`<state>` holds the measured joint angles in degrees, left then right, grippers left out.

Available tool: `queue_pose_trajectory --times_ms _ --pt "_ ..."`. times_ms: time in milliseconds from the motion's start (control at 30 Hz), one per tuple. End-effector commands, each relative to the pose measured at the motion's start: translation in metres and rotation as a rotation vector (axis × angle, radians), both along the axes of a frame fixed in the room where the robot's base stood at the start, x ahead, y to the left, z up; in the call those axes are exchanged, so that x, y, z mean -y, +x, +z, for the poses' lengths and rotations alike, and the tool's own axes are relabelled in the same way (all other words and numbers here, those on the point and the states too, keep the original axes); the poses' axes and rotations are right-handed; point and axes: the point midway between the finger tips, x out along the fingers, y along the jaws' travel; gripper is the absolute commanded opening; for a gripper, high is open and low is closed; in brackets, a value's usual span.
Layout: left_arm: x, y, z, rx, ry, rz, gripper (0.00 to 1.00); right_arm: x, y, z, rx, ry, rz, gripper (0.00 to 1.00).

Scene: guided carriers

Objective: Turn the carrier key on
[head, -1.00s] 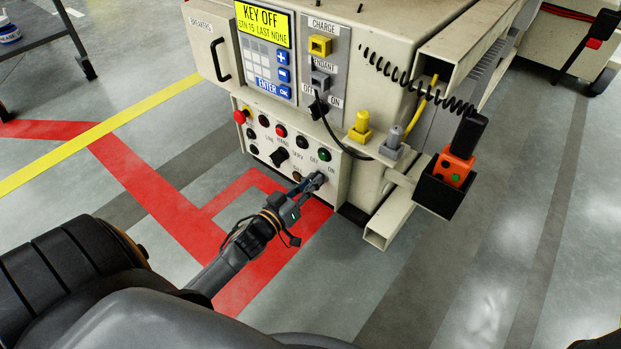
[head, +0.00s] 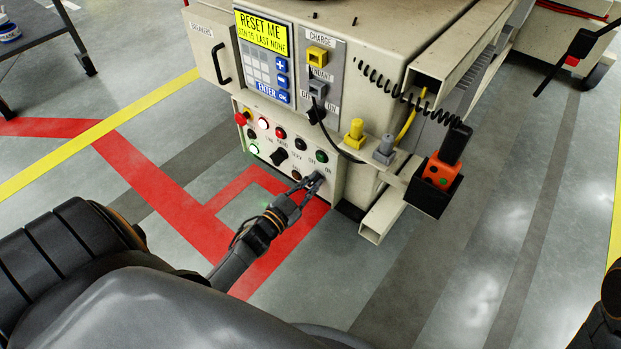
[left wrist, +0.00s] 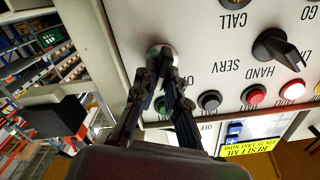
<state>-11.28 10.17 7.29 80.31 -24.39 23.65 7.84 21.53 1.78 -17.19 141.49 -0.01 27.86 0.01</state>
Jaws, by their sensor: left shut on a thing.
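The carrier (head: 330,190) stands ahead with its cream control panel facing me. My left gripper (head: 312,183) is at the panel's lower right corner, shut on the carrier key. In the left wrist view, the fingers (left wrist: 163,85) close on the key at its round silver switch (left wrist: 160,54), and they hide most of it. The display (head: 263,35) is lit yellow and reads "RESET ME", with "STN 15 LAST NONE" below. A white lamp (head: 263,123) and a green lamp (head: 254,149) glow on the panel.
A black selector knob (head: 279,156) and a red stop button (head: 241,118) are on the same panel. An orange pendant (head: 438,174) sits in a black holder at the carrier's right. The floor to the right is open.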

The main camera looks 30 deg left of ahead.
Motion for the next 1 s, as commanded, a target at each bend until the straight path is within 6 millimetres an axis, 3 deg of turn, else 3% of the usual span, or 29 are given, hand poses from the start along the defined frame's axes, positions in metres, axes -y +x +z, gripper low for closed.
queue_pose_trajectory --times_ms 700,733,833,1000 --pt "0.0010 -0.0005 -0.0012 0.005 0.085 -0.001 0.00 0.0000 0.0025 -0.0013 -0.011 0.000 0.001 0.35" --pt "0.0010 -0.0005 -0.0012 0.005 0.084 -0.001 0.14 0.0000 0.0025 -0.0013 -0.012 0.000 0.001 0.35" --pt "0.0010 -0.0005 -0.0012 0.005 0.084 -0.001 0.35 0.0000 0.0026 -0.0014 -0.012 0.000 0.001 0.35" --pt "0.0008 -0.0003 -0.0008 0.006 0.082 -0.001 0.35 0.0001 0.0027 -0.0015 -0.012 0.000 0.001 0.35"
